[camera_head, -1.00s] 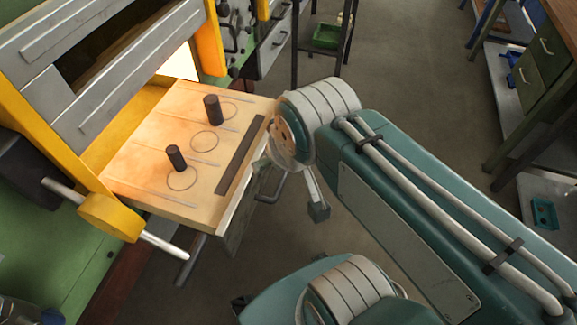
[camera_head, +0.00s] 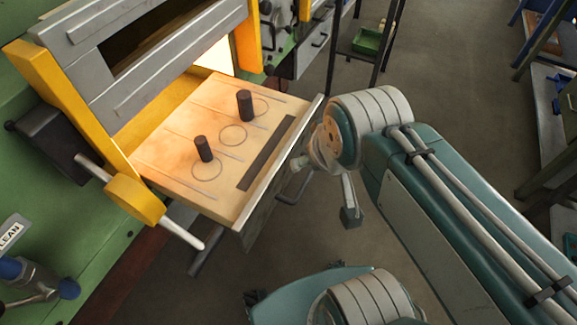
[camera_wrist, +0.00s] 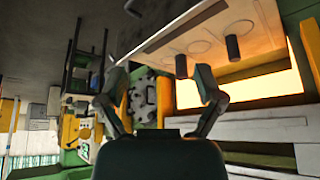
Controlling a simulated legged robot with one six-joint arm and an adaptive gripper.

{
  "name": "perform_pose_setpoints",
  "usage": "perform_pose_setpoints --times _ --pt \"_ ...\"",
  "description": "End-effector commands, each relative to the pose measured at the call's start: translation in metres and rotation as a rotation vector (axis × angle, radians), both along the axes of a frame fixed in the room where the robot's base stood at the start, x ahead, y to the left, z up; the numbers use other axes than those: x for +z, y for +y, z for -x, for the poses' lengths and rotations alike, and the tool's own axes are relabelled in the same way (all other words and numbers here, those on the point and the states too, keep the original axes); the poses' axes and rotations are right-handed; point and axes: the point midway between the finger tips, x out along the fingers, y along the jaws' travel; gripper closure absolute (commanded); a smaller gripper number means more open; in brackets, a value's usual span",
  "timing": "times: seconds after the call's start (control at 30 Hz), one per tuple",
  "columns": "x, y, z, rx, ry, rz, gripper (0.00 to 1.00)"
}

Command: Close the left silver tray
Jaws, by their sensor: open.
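The tray (camera_head: 212,118) is pulled out from the glowing furnace opening. Its top is pale, its front edge is silver, and two dark cylinders (camera_head: 245,105) (camera_head: 204,149) stand on it beside marked circles. In the wrist view the tray (camera_wrist: 160,48) shows inverted, above my gripper. My gripper (camera_wrist: 160,100) has its two fingers spread apart with nothing between them. In the head view my wrist is just beyond the tray's front edge, on its right, and mostly hides the gripper. I cannot tell whether the gripper touches the tray.
A yellow furnace frame (camera_head: 75,115) and a yellow hub with a silver bar (camera_head: 135,199) stand left of the tray. A dark rack with a green bin (camera_head: 368,41) is at the back. Benches line the right side. Grey floor is clear between.

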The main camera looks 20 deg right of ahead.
Motion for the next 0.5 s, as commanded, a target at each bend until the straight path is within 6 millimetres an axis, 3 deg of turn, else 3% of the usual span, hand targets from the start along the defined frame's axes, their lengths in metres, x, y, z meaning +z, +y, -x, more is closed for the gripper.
perform_pose_setpoints --times 0.03,0.13,0.17,0.5 --pt "-0.001 0.0 -0.001 -0.011 0.006 -0.008 0.5" --pt "-0.007 -0.003 -0.007 -0.095 0.047 -0.072 0.94" --pt "-0.011 -0.005 -0.01 -0.136 0.067 -0.104 1.0" --pt "-0.059 -0.039 -0.059 -0.835 0.325 -0.612 1.0"
